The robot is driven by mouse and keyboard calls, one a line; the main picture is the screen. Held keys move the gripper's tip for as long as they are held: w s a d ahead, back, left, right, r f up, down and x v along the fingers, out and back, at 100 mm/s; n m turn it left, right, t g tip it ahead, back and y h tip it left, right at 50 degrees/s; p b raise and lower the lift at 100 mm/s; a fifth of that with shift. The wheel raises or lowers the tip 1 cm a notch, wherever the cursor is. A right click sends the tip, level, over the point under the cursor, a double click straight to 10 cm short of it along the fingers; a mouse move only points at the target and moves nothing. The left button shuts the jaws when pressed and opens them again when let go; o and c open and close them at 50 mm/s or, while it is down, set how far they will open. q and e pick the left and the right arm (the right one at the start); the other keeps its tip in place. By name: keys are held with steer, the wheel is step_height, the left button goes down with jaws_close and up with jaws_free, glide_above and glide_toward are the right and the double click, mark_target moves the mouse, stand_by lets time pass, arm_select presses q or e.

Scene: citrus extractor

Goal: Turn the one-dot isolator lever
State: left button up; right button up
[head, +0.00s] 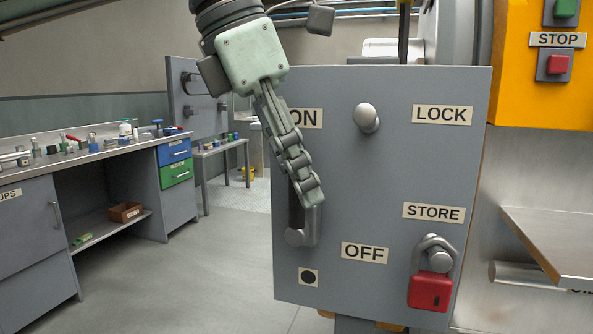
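The isolator lever (303,236) is a grey handle low on the left of a grey box front (385,180). A plate with one black dot (308,277) sits just below it. The lever's visible part points up, towards the ON label (305,118); its upper end is hidden behind my fingers. The OFF label (365,252) is to its lower right. My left gripper (311,194) comes down from above, with its fingertips at the lever's upper part. The fingers overlap in this view, so I cannot tell their gap or whether they grip it. My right gripper is not in view.
A red padlock (430,291) hangs under the STORE label (433,212). A round grey peg (366,117) sticks out beside the LOCK label (442,114). A metal shelf (555,235) is at right. A workbench (90,160) stands at left, with open floor before it.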

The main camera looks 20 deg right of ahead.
arm_select(q)
steer(key=c, duration=0.7)
jaws_close()
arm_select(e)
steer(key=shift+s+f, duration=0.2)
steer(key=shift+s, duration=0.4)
